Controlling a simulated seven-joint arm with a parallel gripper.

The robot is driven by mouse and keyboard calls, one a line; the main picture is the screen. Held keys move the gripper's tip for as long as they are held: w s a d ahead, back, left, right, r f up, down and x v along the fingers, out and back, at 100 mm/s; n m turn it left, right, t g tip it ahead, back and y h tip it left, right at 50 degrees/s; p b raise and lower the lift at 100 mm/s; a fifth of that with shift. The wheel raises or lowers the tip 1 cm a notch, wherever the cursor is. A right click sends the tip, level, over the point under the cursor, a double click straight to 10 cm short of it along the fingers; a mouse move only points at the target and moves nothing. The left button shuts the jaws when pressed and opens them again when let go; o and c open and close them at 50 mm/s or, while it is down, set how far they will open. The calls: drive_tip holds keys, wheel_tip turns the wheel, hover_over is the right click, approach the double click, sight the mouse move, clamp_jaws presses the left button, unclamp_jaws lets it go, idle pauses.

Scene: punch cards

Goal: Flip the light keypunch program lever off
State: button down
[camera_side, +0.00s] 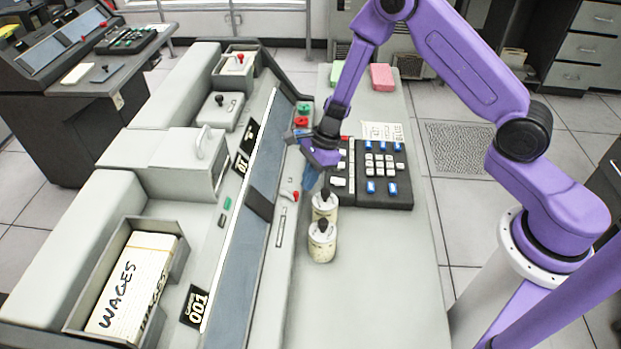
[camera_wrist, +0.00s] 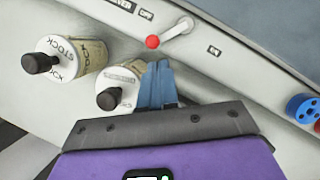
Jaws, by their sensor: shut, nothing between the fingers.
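The light keypunch (camera_side: 272,215) has a small program lever (camera_side: 292,194) with a red knob on its front strip. In the wrist view the lever (camera_wrist: 168,35) is a pale arm ending in a red ball. The ball sits nearer the printed OFF label (camera_wrist: 147,14) than the ON label (camera_wrist: 214,50). My gripper (camera_side: 312,184) is above the strip, close to the lever in the side view. In the wrist view its blue fingers (camera_wrist: 159,68) are together and empty, pointing at the lever just below the red ball, with a small visible gap.
Two STOCK canisters with black knobs (camera_wrist: 75,52) (camera_wrist: 120,86) stand beside my fingers. A black keypad (camera_side: 377,170) lies right of my gripper. Blue and red knobs (camera_wrist: 300,107) sit farther along the strip. A dark machine (camera_side: 70,50) stands far left. The front right desktop (camera_side: 385,290) is clear.

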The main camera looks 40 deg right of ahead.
drive_tip(key=shift+w+a, duration=0.1)
drive_tip(key=shift+w, duration=0.55)
drive_tip(key=s+d+r, duration=0.4)
drive_tip(key=d+r, duration=0.2)
drive_tip(key=r, duration=0.3)
drive_tip(key=shift+s+r, duration=0.2)
drive_tip(key=shift+r, duration=0.1)
drive_tip(key=shift+d, duration=0.1)
